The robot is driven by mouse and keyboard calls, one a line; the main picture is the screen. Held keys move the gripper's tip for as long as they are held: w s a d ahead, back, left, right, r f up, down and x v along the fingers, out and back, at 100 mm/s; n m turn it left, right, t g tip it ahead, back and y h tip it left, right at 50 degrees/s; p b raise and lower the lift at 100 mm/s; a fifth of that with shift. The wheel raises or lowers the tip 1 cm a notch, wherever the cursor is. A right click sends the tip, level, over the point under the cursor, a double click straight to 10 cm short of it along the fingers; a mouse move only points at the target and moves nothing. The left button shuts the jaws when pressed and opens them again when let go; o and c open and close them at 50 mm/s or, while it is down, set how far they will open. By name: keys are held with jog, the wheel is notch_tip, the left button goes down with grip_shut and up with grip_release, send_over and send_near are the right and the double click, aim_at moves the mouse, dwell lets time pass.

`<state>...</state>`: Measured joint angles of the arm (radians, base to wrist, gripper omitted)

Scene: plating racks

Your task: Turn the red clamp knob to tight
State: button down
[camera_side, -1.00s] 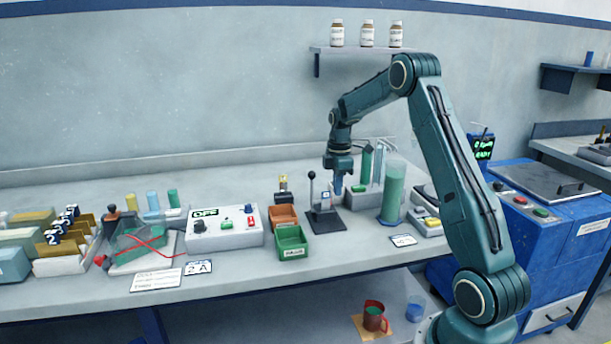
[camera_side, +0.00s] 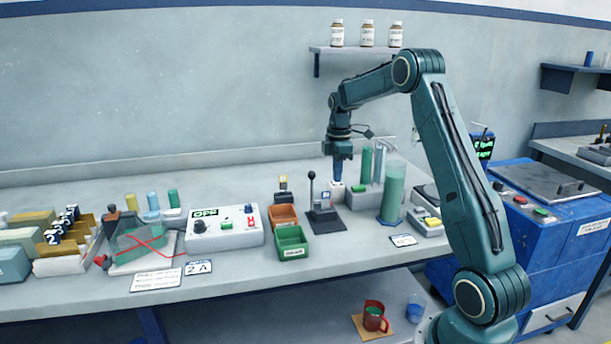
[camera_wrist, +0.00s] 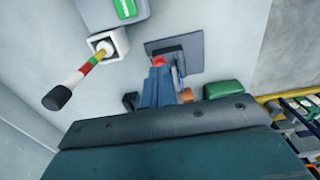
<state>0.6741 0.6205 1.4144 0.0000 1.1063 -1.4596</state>
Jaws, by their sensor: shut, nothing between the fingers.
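My gripper (camera_side: 338,182) points down, shut, its blue fingers just over or behind the small white block (camera_side: 337,193) at the back of the bench. In the wrist view its fingers (camera_wrist: 159,66) end by a small red piece, possibly the red clamp knob (camera_wrist: 158,61), at the edge of a dark plate (camera_wrist: 194,62). The fingers partly cover it, and I cannot tell whether they touch it. No pointer or tight mark is readable. In the side view I cannot make out this red piece near the gripper.
A black lever stand (camera_side: 326,222) is left and in front of my gripper. A tube rack (camera_side: 362,196) and a tall green cylinder (camera_side: 392,195) stand close on the right. In the wrist view, a banded stick (camera_wrist: 82,74) leans from a white box. Bins (camera_side: 291,242) are front left.

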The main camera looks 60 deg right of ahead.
jog(key=shift+w+d+r, duration=0.25)
jog(key=shift+w, duration=0.05)
jog(key=shift+f, duration=3.5)
jog(key=shift+w+a, duration=0.2)
jog(key=shift+a, duration=0.05)
jog(key=shift+s+a, duration=0.1)
jog(key=shift+a, duration=0.1)
jog(key=shift+s+d, duration=0.3)
jog(key=shift+s, duration=0.05)
jog(key=shift+r, duration=0.15)
